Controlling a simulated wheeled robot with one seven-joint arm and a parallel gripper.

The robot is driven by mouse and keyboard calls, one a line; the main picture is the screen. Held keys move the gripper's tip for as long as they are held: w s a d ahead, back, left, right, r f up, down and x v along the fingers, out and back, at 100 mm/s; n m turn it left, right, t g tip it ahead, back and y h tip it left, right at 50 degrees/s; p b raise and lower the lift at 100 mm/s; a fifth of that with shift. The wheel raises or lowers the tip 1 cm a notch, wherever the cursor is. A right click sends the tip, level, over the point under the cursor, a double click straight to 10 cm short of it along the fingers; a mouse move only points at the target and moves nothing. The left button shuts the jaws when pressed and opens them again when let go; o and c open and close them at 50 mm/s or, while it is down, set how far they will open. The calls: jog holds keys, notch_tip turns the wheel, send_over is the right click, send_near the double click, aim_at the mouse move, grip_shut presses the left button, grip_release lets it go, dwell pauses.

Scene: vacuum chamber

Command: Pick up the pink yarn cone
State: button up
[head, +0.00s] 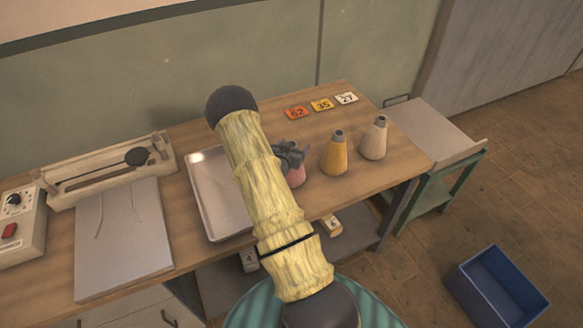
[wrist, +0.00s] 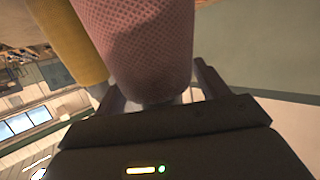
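The pink yarn cone (head: 297,177) stands on the wooden table, partly hidden in the head view by my gripper (head: 290,154) and the yellow-sleeved arm. In the wrist view the pink cone (wrist: 140,45) fills the upper middle, its narrow end toward the palm. My gripper's fingers (wrist: 160,92) are spread on either side of the cone's narrow end. The gripper looks open; firm contact with the cone is not visible.
A yellow cone (head: 335,157) stands close right of the pink one, with a cream cone (head: 374,140) beyond. A metal tray (head: 203,210) lies left. Number cards (head: 321,105) lie behind. A blue bin (head: 497,287) is on the floor.

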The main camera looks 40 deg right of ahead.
jog(key=c, duration=1.4)
jog(key=shift+c, duration=0.2)
jog(key=shift+r, duration=0.15)
notch_tip(320, 180, up, 10)
jog(key=b, duration=0.3)
